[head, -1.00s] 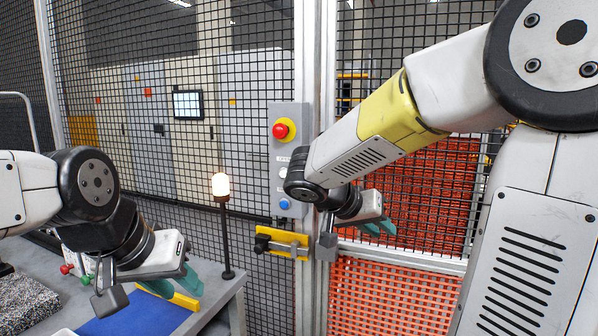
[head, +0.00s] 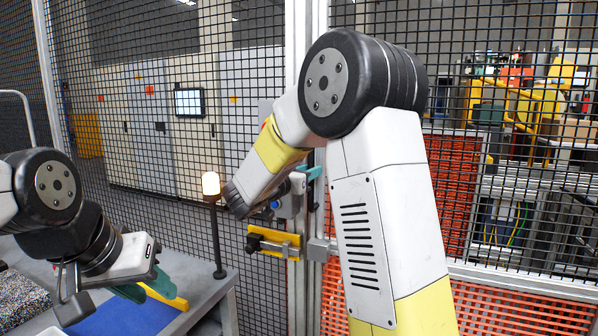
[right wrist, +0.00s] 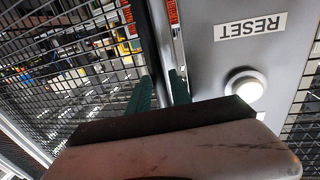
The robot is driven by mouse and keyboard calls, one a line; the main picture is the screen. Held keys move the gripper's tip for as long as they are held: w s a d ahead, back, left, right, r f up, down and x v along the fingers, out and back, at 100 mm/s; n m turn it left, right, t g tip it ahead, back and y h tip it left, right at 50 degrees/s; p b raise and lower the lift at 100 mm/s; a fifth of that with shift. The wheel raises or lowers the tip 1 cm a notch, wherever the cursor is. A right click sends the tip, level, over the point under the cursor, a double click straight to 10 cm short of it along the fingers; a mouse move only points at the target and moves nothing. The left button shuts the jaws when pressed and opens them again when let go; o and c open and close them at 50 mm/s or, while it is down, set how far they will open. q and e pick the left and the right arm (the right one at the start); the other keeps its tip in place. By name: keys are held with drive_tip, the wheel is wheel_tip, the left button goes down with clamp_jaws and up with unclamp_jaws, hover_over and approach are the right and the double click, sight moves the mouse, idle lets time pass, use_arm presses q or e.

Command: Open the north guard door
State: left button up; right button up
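The guard door (head: 480,130) is a black mesh panel right of the post, with orange netting low down; it looks closed. Its latch (head: 275,242), a yellow plate with a black knob and a grey bolt, sits at the post (head: 309,270). My right gripper (head: 312,176) is at the post above the latch, partly hidden behind my arm. In the right wrist view its green fingers (right wrist: 160,92) are apart, with a dark upright bar showing between them; contact is unclear.
A grey control box (head: 265,108) is mostly hidden by my right arm. Its RESET label (right wrist: 250,26) and white button (right wrist: 245,85) show close to the right gripper. A lamp (head: 210,185) stands on the table (head: 205,308) at the left.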

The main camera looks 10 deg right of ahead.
drive_tip(key=shift+w+d, duration=0.35)
drive_tip(key=shift+w, duration=0.05)
drive_tip(key=shift+c, duration=0.5)
clamp_jaws()
idle(0.7)
